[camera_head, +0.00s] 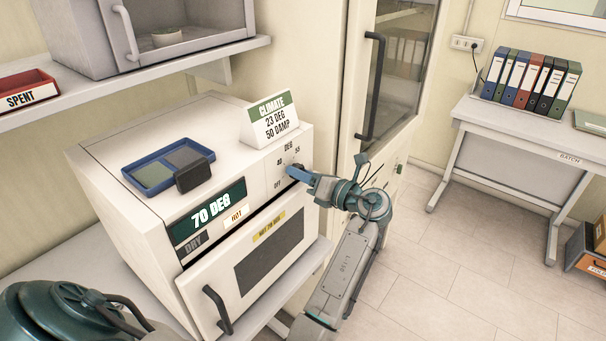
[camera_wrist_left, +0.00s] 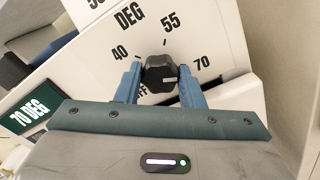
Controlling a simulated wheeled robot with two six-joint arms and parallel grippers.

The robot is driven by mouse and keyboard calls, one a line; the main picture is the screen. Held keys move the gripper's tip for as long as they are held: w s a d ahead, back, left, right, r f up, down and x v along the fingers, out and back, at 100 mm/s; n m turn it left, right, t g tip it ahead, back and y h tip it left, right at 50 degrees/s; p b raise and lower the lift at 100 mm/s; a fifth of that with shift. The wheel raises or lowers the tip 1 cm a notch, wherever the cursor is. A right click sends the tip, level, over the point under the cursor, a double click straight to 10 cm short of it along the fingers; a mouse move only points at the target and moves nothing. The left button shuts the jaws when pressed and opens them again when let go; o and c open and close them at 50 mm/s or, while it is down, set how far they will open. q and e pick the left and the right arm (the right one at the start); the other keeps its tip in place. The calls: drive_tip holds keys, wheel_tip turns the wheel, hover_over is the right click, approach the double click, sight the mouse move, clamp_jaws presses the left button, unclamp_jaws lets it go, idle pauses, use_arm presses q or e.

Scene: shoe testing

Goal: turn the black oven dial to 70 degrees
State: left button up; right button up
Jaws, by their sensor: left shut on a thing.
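The black oven dial (camera_wrist_left: 159,74) sits on the white control panel among the marks OFF, 40, 55 and 70. My left gripper (camera_wrist_left: 159,84) is shut on the dial, with one blue finger on each side. A short white mark shows on the dial's lower right part; I cannot tell exactly which number it points to. In the head view my left gripper (camera_head: 296,172) mostly hides the dial at the panel's right. My right gripper is not in view.
A blue tray (camera_head: 140,166) with coloured pads and a dark block lies on the oven top beside a CLIMATE sign (camera_head: 270,120). The oven door handle (camera_head: 217,309) juts forward below. A shelf (camera_head: 180,63) hangs above. Open floor lies to the right.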

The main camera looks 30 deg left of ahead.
use_arm(q)
drive_tip(key=shift+r+m, duration=0.15)
drive_tip(key=shift+m, duration=0.45)
drive_tip(key=o, duration=0.9)
drive_tip(key=shift+c, duration=0.2)
drive_tip(key=shift+o, duration=0.7)
drive_tip(key=shift+a, duration=0.15)
drive_tip(key=shift+w+f, duration=0.1)
drive_tip(key=shift+f, duration=0.1)
